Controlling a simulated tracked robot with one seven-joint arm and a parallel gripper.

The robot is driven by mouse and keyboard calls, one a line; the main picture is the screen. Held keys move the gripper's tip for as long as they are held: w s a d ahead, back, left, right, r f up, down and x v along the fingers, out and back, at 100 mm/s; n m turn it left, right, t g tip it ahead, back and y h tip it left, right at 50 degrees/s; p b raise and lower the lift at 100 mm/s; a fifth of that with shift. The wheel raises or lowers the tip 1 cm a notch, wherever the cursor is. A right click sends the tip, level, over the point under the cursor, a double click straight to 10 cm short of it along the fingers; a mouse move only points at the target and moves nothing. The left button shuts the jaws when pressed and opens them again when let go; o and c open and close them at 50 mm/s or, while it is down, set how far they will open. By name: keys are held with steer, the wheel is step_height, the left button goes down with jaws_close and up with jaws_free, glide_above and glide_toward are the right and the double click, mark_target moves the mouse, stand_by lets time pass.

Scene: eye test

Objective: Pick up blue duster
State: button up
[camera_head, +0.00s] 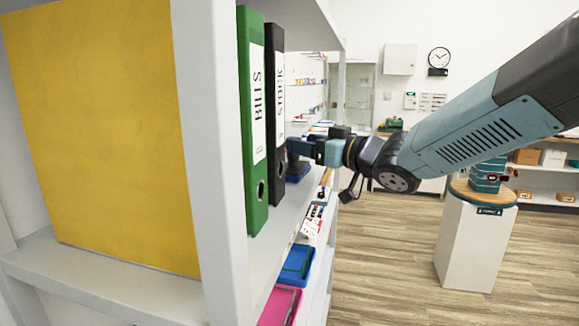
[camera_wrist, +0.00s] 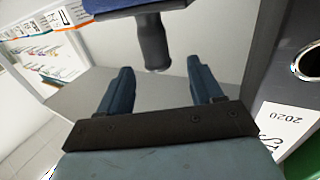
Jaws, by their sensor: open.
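In the wrist view a dark handle (camera_wrist: 153,42) points toward me from a blue body (camera_wrist: 112,6) cut off by the top edge; this looks like the blue duster. My gripper (camera_wrist: 159,68) is open, and the handle's end lies near the gap between its fingertips, with no contact that I can make out. In the head view my gripper (camera_head: 300,147) reaches into the shelf just past the binders. A dark blue thing (camera_head: 298,172) shows below it, partly hidden; I cannot tell whether it is the duster.
A green binder (camera_head: 254,120) and a black binder (camera_head: 275,110) stand close beside my gripper; a dark binder (camera_wrist: 300,85) is at the wrist view's right. A blue tray (camera_head: 297,265) and pink tray (camera_head: 279,306) sit lower. A white upright (camera_head: 215,160) stands at left.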

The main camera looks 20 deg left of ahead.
steer(key=x, duration=0.4)
steer(key=shift+w+a+f, duration=0.25)
steer(key=shift+f, duration=0.05)
jaws_close()
stand_by(0.3)
